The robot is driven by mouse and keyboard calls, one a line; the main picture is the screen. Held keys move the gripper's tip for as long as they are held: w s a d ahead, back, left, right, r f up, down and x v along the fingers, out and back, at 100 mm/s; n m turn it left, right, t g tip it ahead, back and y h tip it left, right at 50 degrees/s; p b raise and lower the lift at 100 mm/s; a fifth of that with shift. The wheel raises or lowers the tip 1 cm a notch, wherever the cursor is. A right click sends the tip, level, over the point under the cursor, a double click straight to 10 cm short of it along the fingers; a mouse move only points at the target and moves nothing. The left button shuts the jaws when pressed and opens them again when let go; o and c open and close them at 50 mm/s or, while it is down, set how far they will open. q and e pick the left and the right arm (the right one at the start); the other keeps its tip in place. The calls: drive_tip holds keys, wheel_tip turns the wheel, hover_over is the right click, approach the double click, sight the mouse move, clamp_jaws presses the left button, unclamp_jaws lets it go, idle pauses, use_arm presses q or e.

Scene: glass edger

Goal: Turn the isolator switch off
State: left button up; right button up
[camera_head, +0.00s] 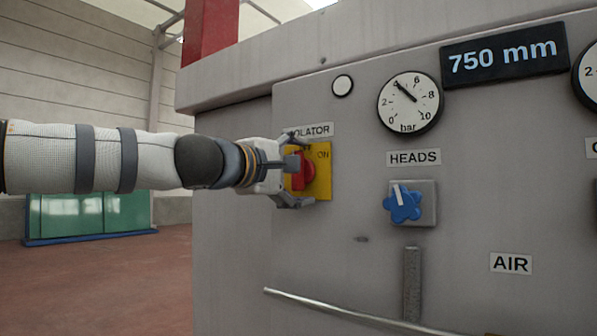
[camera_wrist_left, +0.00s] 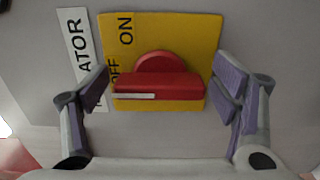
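The isolator switch is a red handle (camera_head: 308,170) on a yellow plate (camera_head: 324,186), under a label partly hidden by my gripper. In the left wrist view the red handle (camera_wrist_left: 160,85) lies crosswise, and its white mark is at the left end, by the word OFF. ON stands higher on the yellow plate (camera_wrist_left: 190,35). My left gripper (camera_head: 300,172) is at the switch, with its fingers apart at the two ends of the handle. A finger partly covers OFF. Small gaps seem to show between fingers and handle. My right gripper is not in view.
Right of the switch is a blue HEADS knob (camera_head: 403,203) below a pressure gauge (camera_head: 409,101). A 750 mm display (camera_head: 503,57) is at upper right. A metal rod (camera_head: 345,311) runs low along the grey machine panel (camera_head: 320,245).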

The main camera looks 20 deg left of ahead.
use_arm(q)
drive_tip(key=v, duration=1.2)
